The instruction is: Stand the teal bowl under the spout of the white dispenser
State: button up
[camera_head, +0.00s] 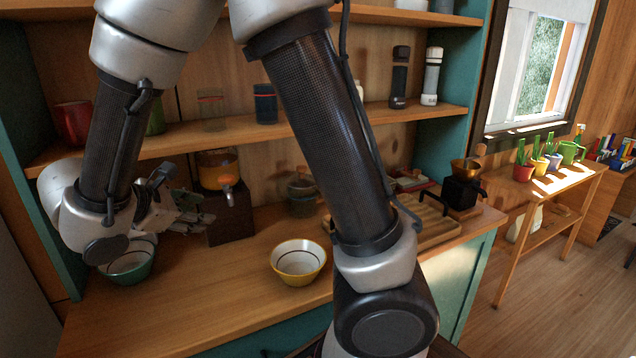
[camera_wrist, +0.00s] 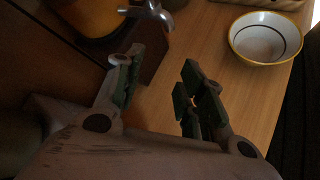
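The teal bowl (camera_head: 128,270) stands upright on the counter at the left in the head view, its rear part hidden by my wrist. My gripper (camera_head: 188,215) is to the right of the bowl and apart from it. In the wrist view my gripper (camera_wrist: 158,85) has its fingers spread with nothing between them. The dispenser looks orange-yellow rather than white (camera_head: 214,158) and sits on a dark block behind the gripper. Its grey spout (camera_head: 229,193) points forward and also shows at the top of the wrist view (camera_wrist: 150,12). The teal bowl is not in the wrist view.
A yellow bowl (camera_head: 299,264) stands on the counter (camera_head: 225,305) right of the gripper. Stacked cups (camera_head: 303,195), a wooden tray (camera_head: 435,228) and a coffee grinder (camera_head: 462,188) are farther right. A shelf (camera_head: 190,138) overhangs the back. The counter before the dispenser looks clear.

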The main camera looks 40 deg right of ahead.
jog(key=s+d+r+m+g+y, duration=0.2)
jog(key=s+d+r+m, duration=0.15)
jog(key=d, duration=0.45)
jog(key=s+d+r+m+g+y, duration=0.2)
jog(key=s+d+m, duration=0.3)
jog(key=d, duration=0.2)
jog(key=s+d+r+m+t+y, duration=0.1)
jog(key=s+d+m+y, duration=0.1)
jog(key=s+m, duration=0.2)
jog(key=s+d+r+m+t+y, duration=0.2)
jog(key=s+m+y, duration=0.1)
jog(key=s, duration=0.3)
jog(key=shift+s+m+y, duration=0.3)
jog(key=shift+s+m, duration=0.1)
jog(key=shift+m, duration=0.05)
jog(key=shift+d, duration=0.1)
